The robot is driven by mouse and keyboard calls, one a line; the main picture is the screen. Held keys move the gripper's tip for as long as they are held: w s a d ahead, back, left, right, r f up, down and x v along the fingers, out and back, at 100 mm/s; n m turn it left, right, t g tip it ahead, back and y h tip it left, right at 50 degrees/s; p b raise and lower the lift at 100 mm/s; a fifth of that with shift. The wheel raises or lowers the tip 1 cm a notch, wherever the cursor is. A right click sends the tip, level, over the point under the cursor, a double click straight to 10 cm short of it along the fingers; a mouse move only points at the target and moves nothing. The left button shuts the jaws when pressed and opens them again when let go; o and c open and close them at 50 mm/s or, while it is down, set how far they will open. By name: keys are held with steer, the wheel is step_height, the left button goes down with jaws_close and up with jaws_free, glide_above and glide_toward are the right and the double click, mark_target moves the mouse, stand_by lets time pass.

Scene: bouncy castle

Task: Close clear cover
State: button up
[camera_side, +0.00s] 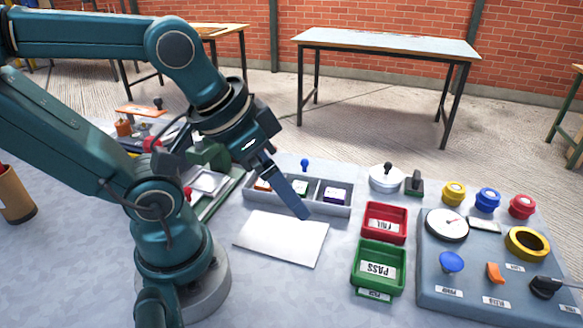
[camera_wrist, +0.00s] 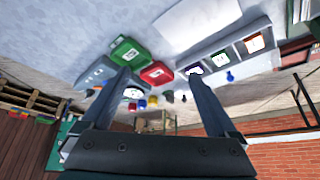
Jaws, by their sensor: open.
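I cannot clearly make out a clear cover in either view. The tray also shows in the wrist view (camera_wrist: 222,61). My gripper (camera_side: 303,213) hangs in front of the tray in the side view, its finger hiding part of it. In the wrist view my gripper (camera_wrist: 158,74) has its two fingers wide apart with nothing between them held.
A white sheet (camera_side: 282,238) lies in front of the tray. A red FAIL bin (camera_side: 384,222) and green PASS bin (camera_side: 379,267) stand right of it. A grey control panel (camera_side: 455,283) with knobs is at far right.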

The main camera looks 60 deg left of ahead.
steer(key=c, duration=0.5)
steer(key=shift+w+a+r+t, duration=0.1)
steer(key=shift+w+r+t, duration=0.05)
steer(key=shift+w+r, duration=0.4)
steer(key=shift+w+r+t, duration=0.15)
steer(key=shift+w+r, duration=0.2)
steer(key=shift+r, duration=0.3)
jaws_close()
steer(key=w+a+r+n, duration=0.1)
steer(key=w+a+r, duration=0.1)
steer(key=w+r, duration=0.15)
steer(key=n+g+y, duration=0.2)
steer(key=n+g, duration=0.1)
steer(key=n, duration=0.3)
glide_above(313, 159)
step_height(313, 159, down, 15)
steer(key=shift+f, duration=0.1)
steer(key=shift+s+d+f, duration=0.15)
steer(key=shift+s+d, duration=0.45)
steer(key=shift+s, duration=0.15)
steer(key=shift+s+d+f, duration=0.1)
steer(key=shift+s+d, duration=0.5)
steer(key=shift+s, duration=0.1)
